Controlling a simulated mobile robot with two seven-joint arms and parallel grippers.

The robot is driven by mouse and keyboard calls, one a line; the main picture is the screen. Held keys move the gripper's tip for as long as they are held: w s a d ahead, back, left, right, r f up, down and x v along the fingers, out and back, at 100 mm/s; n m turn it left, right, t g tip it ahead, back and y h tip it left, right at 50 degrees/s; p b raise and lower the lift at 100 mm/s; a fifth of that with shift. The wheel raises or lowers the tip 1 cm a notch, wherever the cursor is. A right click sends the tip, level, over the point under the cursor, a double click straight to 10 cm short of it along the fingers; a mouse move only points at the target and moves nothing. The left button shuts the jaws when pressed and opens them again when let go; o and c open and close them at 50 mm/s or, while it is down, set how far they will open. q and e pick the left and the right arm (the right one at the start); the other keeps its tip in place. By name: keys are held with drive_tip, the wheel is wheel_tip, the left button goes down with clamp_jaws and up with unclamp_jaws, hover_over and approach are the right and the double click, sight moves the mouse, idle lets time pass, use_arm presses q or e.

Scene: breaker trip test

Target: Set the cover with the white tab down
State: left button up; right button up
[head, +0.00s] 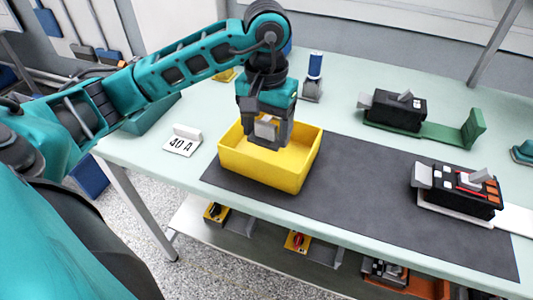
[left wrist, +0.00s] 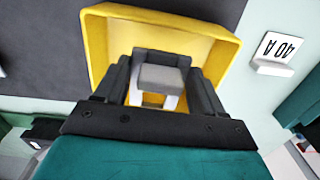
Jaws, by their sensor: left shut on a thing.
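My left gripper (head: 267,138) is over the yellow bin (head: 307,165), with its fingers reaching down to about the bin's opening. It is shut on a small grey and white piece (head: 265,128), which looks like the cover with the white tab. In the left wrist view the cover's grey block (left wrist: 160,78) sits between the fingers, with white parts (left wrist: 170,101) beside it. The yellow bin (left wrist: 105,30) lies behind it there. The fingers hide part of the bin's floor, and I cannot tell whether the cover touches it. My right gripper is not in view.
A "40 A" sign (head: 183,141) stands left of the bin. On the right are a black breaker on a green stand (head: 450,132) and another with orange parts (head: 465,190). A blue-topped item (head: 314,75) stands behind. The dark mat (head: 365,195) is clear between bin and breaker.

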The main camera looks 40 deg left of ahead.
sight(266, 122)
use_arm(q)
wheel_tip(266, 122, down, 7)
drive_tip(key=shift+r, duration=0.15)
idle(0.4)
drive_tip(key=shift+f+b, duration=0.2)
drive_tip(key=shift+b, duration=0.2)
drive_tip(key=o, duration=1.1)
drive_tip(key=shift+r+p, duration=0.4)
drive_tip(key=shift+p, duration=0.05)
wheel_tip(266, 122, up, 12)
drive_tip(key=shift+f, duration=0.15)
